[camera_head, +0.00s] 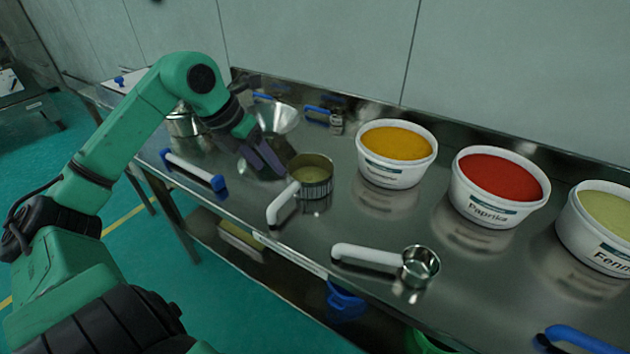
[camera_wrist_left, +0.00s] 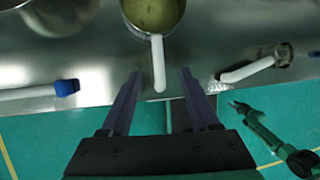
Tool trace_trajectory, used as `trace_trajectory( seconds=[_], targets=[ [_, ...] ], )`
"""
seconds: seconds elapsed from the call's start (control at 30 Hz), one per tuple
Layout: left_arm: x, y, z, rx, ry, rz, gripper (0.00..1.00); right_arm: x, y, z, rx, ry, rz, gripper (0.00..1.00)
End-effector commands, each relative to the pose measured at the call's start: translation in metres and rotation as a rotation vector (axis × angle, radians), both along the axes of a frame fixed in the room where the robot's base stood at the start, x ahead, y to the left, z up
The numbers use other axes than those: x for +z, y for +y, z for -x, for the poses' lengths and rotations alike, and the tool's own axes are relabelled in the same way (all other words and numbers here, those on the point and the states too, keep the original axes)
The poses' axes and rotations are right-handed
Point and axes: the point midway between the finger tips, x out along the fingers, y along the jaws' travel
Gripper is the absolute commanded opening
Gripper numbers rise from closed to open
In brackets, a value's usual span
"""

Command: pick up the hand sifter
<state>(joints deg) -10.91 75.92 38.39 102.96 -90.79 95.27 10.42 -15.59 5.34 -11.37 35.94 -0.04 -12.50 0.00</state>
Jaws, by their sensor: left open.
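The hand sifter (camera_head: 312,178) is a metal cup with a greenish inside and a white handle (camera_head: 283,204) that points to the table's front edge. It stands on the steel table. My left gripper (camera_head: 266,160) is open and empty, just left of the cup in the head view. In the left wrist view the sifter's cup (camera_wrist_left: 153,14) is cut off at the top. Its handle end shows between the open fingers of my left gripper (camera_wrist_left: 161,74); the height gap is unclear. My right gripper (camera_wrist_left: 240,106) shows small at the right, its opening unclear.
A small metal scoop (camera_head: 420,266) with a white handle lies right of the sifter. White tubs of yellow (camera_head: 390,175), red (camera_head: 490,212) and pale green powder (camera_head: 600,245) stand behind.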

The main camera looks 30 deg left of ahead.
Motion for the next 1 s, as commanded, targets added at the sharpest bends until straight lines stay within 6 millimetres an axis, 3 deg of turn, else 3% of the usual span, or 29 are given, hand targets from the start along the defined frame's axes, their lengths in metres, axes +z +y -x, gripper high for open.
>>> trace_trajectory(
  seconds=[0.13,0.23,0.47,0.53,0.7,1.0],
  targets=[
    [-0.034,-0.007,-0.014,-0.002,0.006,0.001,0.62,0.006,0.004,0.03,-0.002,0.046,-0.004,0.5],
    [-0.056,-0.011,-0.023,-0.002,0.005,0.0,0.62,0.007,0.01,0.041,-0.005,0.064,-0.013,0.5],
    [-0.085,-0.015,-0.033,-0.001,0.005,-0.001,0.62,0.013,0.015,0.025,-0.005,0.038,-0.02,0.5],
    [-0.103,-0.016,-0.037,-0.003,0.005,-0.004,0.62,0.011,0.015,0.02,-0.004,0.029,-0.02,0.5],
    [-0.116,-0.02,-0.045,-0.004,-0.004,0.0,0.62,-0.004,0.012,0.02,-0.003,0.029,-0.017,0.5],
    [-0.119,-0.02,-0.046,-0.001,0.0,0.002,0.62,-0.003,0.008,0.023,-0.002,0.034,-0.01,0.5]
  ],
)
